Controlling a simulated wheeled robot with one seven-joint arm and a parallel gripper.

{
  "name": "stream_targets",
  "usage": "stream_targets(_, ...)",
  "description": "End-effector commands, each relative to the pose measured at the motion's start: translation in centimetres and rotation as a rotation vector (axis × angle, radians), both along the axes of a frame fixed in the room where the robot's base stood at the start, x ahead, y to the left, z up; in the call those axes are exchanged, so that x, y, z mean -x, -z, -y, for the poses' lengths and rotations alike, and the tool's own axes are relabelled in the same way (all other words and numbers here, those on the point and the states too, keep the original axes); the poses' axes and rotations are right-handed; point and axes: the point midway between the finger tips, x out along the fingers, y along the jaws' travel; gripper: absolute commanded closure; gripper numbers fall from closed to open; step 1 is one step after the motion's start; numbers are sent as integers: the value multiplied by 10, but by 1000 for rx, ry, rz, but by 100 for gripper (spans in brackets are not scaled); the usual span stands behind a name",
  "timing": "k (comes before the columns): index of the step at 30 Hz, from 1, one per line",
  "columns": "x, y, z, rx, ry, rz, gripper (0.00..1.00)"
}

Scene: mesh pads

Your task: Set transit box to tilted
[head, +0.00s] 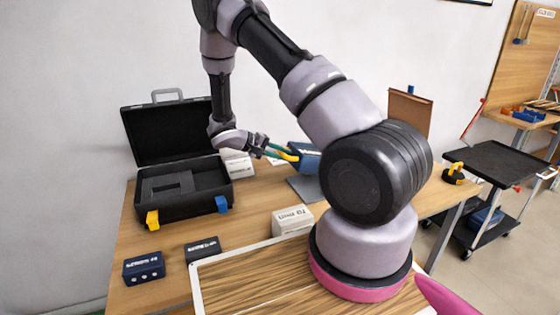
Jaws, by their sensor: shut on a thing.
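My gripper (288,153) reaches out to the right above the far part of the table, its slim fingers shut on a blue box (306,158) with a pale label. The label is too small to read, so I cannot confirm by name that this is the transit box. The blue box looks tilted, above or at a grey pad (303,188); I cannot tell whether they touch. My own arm hides the right side of the box and part of the pad.
An open black case (182,210) with yellow and blue latches stands at the left. White labelled boxes (239,166) (292,220), a dark box (202,249) and a navy box (144,267) stand on the wooden table (250,205). A brown upright panel (409,113) is behind my arm. A black cart (495,162) stands right.

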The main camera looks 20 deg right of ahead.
Motion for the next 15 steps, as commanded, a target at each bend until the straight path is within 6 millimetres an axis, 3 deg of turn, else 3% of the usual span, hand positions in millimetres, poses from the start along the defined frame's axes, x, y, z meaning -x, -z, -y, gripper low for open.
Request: stream_targets(15,0,-34,23,-227,1,5,100)
